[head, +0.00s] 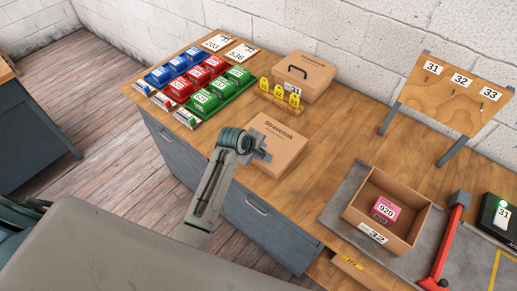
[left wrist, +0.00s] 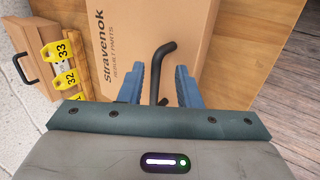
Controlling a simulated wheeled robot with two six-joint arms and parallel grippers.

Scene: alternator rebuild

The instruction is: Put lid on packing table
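A cardboard lid (head: 279,160) marked "Stravenok" lies on the wooden packing table (head: 340,130). In the left wrist view the lid (left wrist: 205,30) has a bent black handle (left wrist: 163,60). My left gripper (head: 261,149) is over the lid. In the left wrist view its two blue fingers (left wrist: 158,88) are apart, one on each side of the handle; I see a gap beside it, so it does not look gripped. In the head view the gripper hides the handle. My right gripper is not in view.
An open box (head: 361,218) marked 32 holds a pink box (head: 385,209) on a grey mat. A lidded box (head: 309,72) and a rack of yellow tags (head: 279,95) stand behind the lid. Coloured bins (head: 225,93) are at left, a red tool (head: 448,240) at right.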

